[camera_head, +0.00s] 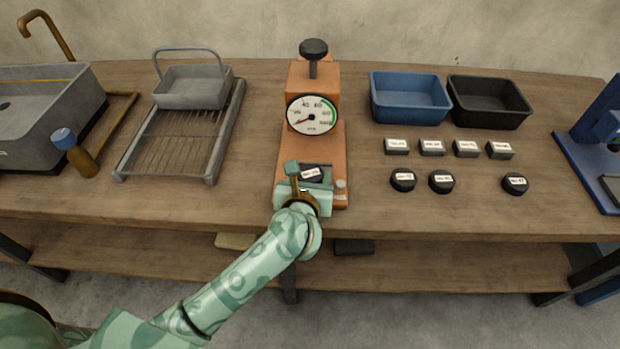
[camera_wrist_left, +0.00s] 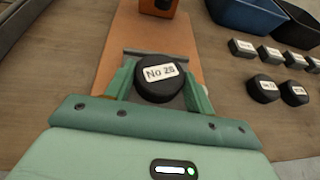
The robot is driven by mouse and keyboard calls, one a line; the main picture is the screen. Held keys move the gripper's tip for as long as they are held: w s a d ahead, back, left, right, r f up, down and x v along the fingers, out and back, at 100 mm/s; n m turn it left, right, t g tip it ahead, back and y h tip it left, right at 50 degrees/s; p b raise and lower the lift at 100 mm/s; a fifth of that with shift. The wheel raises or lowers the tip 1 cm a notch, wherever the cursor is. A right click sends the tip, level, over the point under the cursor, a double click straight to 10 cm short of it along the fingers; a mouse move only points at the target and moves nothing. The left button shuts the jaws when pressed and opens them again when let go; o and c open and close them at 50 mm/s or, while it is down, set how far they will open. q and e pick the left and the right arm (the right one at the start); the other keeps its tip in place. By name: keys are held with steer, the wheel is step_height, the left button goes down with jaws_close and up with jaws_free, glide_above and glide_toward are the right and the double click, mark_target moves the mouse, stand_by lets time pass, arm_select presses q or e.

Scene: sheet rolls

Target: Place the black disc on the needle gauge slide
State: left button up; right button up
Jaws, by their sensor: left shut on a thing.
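The orange needle gauge (camera_head: 334,139) stands on the table with a white round dial (camera_head: 312,114) and a black knob on top. My left gripper (camera_head: 309,176) is over the front of its base. It is shut on a black disc (camera_wrist_left: 160,84) with a white label reading about "No 28". The disc also shows between the fingers in the head view (camera_head: 313,175). The slide is mostly hidden under the disc and gripper; a grey bar (camera_wrist_left: 156,54) shows just beyond the disc. I cannot tell whether the disc touches the slide. My right gripper is out of view.
Several labelled black discs (camera_head: 441,182) and grey blocks (camera_head: 432,148) lie to the right, before a blue bin (camera_head: 409,114) and a black bin (camera_head: 490,115). A wire rack (camera_head: 175,143) with a grey basket (camera_head: 193,97) is on the left, beside a sink (camera_head: 43,118).

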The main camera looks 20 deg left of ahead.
arm_select(q)
steer(key=shift+f, duration=0.1)
steer(key=o, duration=1)
steer(key=shift+s+d+r, duration=0.1)
steer(key=shift+s+r, duration=0.1)
steer(key=shift+r, duration=0.1)
steer(key=p+v, duration=0.3)
steer(key=v, duration=0.8)
steer(key=shift+s, duration=0.3)
